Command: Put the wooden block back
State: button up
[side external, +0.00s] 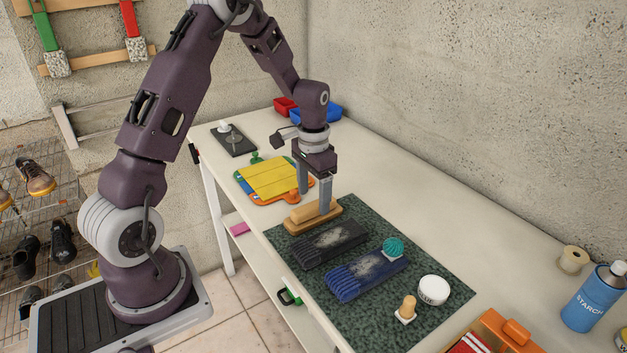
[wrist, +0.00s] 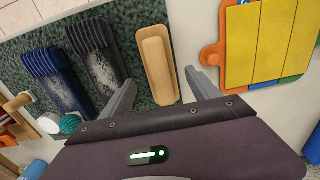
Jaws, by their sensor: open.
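The wooden block (side external: 304,212) is a pale, long rounded piece. It lies on a slightly darker wooden plinth (side external: 292,229) at the far left corner of the green speckled mat. In the wrist view the block (wrist: 153,65) lies lengthwise on the plinth (wrist: 173,62), whose rim shows around it. My gripper (side external: 315,202) is open and points down at the block, with its fingers apart. In the wrist view my gripper (wrist: 160,76) has one finger to each side of the block and plinth. I cannot tell whether either finger touches them.
A yellow board (side external: 268,178) lies behind the plinth. Bare table lies right of the plinth.

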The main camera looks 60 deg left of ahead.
aim_at(314, 204)
notch_tip(314, 204, up, 9)
jog(key=s+d+r+t, duration=0.2)
jog(key=s+d+r, duration=0.55)
jog(key=r, duration=0.25)
jog(key=s+d+r+t, duration=0.1)
jog(key=s+d, duration=0.3)
jog(key=s, duration=0.3)
jog(key=s+d+r+t, duration=0.1)
jog(key=s+d, duration=0.3)
jog(key=s, duration=0.4)
jog(key=shift+s+t, duration=0.3)
jog(key=shift+t, duration=0.5)
jog(key=shift+a+r, duration=0.1)
